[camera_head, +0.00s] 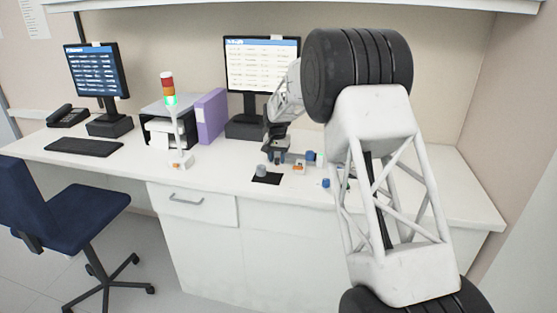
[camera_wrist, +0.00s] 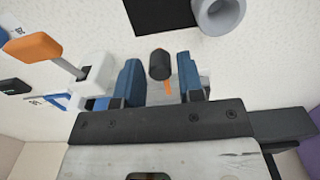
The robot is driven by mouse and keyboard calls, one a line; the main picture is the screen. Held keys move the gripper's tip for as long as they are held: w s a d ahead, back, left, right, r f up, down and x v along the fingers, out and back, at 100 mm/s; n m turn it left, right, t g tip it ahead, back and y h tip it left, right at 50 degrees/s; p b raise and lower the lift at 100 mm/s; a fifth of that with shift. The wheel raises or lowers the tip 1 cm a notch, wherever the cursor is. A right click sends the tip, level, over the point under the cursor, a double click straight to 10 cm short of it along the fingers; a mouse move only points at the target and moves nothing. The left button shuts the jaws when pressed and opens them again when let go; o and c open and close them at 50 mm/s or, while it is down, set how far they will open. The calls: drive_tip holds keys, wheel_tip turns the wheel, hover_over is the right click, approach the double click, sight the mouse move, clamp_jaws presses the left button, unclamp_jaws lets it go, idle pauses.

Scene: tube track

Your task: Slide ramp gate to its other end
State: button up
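In the wrist view my gripper (camera_wrist: 161,70) has its two blue fingers spread apart. A dark rounded knob (camera_wrist: 159,64) with a thin orange strip below it shows between the fingers, with a gap on each side. I cannot tell for sure whether this knob belongs to the ramp gate. An orange handle (camera_wrist: 34,47) on a grey rod, joined to a white block (camera_wrist: 96,70), lies to the left of the fingers. In the head view my gripper (camera_head: 277,154) is low over the desk among small track parts, and its fingertips are hard to make out.
A grey tube cup (camera_wrist: 220,14) stands by a black mat (camera_wrist: 155,16); the cup also shows in the head view (camera_head: 261,171). A signal tower (camera_head: 171,120) glowing green, a purple binder (camera_head: 211,117) and a monitor (camera_head: 262,65) stand nearby.

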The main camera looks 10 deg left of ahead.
drive_tip(key=shift+c, duration=0.3)
drive_tip(key=c, duration=0.5)
drive_tip(key=shift+w, duration=2.3)
drive_tip(key=o, duration=0.6)
drive_tip(key=shift+c, duration=0.2)
drive_tip(key=shift+r, duration=0.15)
drive_tip(key=shift+r, duration=2.4)
